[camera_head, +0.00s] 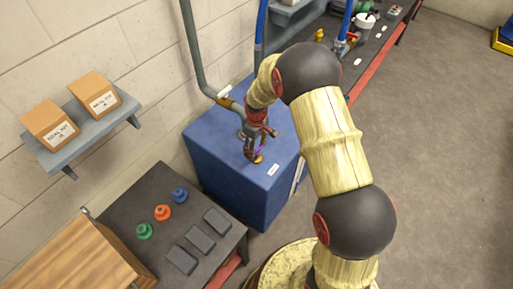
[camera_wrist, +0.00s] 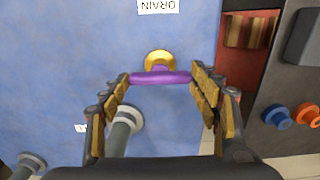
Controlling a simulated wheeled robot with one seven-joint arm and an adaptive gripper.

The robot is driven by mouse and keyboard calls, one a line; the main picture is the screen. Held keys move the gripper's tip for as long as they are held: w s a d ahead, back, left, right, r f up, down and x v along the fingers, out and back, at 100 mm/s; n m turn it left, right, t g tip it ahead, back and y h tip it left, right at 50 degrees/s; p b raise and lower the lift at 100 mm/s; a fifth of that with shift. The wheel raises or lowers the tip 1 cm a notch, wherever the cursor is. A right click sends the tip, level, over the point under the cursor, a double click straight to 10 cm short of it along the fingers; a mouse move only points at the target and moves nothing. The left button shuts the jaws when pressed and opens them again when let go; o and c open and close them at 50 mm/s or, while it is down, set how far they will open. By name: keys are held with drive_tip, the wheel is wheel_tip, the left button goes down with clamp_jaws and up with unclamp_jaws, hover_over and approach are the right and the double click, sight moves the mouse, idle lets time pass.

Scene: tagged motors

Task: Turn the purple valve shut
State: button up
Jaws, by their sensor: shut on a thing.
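The purple valve handle (camera_wrist: 160,78) is a bar in front of a brass fitting (camera_wrist: 159,60) on the blue tank (camera_head: 228,182). In the wrist view it lies crosswise between the fingers of my gripper (camera_wrist: 160,84), with an end at each fingertip. My gripper is shut on the handle. In the head view my gripper (camera_head: 256,149) is over the tank top, and only a little purple (camera_head: 259,150) shows beside it. The rest of the valve is hidden there by the fingers.
A grey pipe (camera_head: 197,60) rises from the tank, near my wrist. A dark bench (camera_head: 150,200) holds green, orange and blue knobs and grey blocks. A shelf (camera_head: 82,133) carries two boxes. The floor at right (camera_head: 440,140) is clear.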

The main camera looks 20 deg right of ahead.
sight(256, 149)
drive_tip(key=o, duration=1.1)
drive_tip(key=shift+o, duration=0.2)
wheel_tip(256, 149, up, 12)
idle(0.3)
